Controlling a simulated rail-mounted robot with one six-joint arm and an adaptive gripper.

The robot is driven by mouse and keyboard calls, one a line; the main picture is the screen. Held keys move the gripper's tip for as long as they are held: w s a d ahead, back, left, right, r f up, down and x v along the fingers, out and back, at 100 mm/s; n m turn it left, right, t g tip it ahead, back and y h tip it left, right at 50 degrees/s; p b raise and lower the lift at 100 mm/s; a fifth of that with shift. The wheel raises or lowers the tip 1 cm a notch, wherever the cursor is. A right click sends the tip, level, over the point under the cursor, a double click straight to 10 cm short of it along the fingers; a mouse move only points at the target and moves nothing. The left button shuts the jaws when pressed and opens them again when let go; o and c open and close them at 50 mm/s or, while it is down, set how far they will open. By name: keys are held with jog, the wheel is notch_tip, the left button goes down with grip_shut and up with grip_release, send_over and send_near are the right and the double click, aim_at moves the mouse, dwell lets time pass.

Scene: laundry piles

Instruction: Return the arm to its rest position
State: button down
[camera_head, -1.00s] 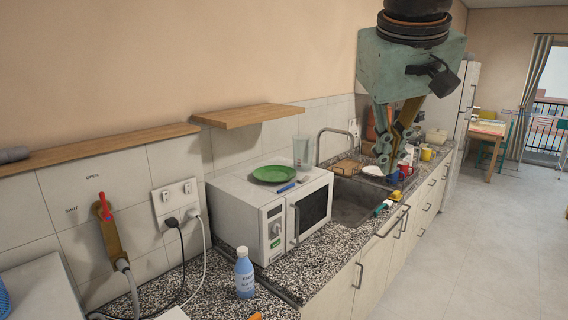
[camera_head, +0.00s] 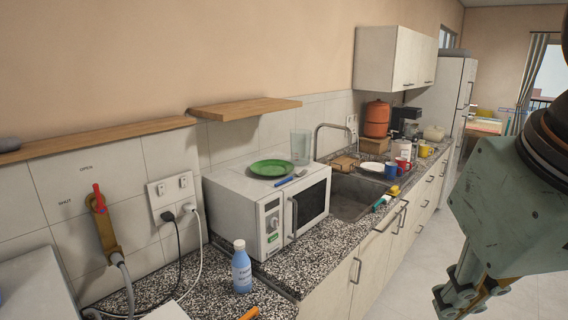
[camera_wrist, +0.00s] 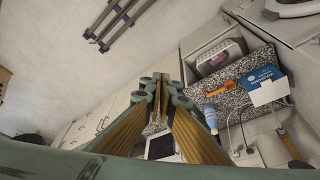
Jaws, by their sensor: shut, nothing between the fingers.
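My gripper (camera_head: 466,302) is at the lower right of the head view, over the floor side of the counter and apart from everything. Its fingers point down and are partly cut off by the lower edge. In the wrist view my gripper (camera_wrist: 160,82) shows its two fingers meeting at the tips, with nothing between them.
The counter (camera_head: 215,285) runs along the wall with a microwave (camera_head: 262,225), a blue bottle (camera_head: 242,270) and a sink (camera_head: 350,200). A wooden shelf (camera_head: 245,109) juts from the wall above. The floor (camera_head: 400,290) beside the counter is clear.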

jog(key=s+f, duration=0.3)
jog(key=shift+s+a, duration=0.1)
jog(key=shift+s, duration=0.15)
jog(key=shift+r, duration=0.1)
dwell(2.1)
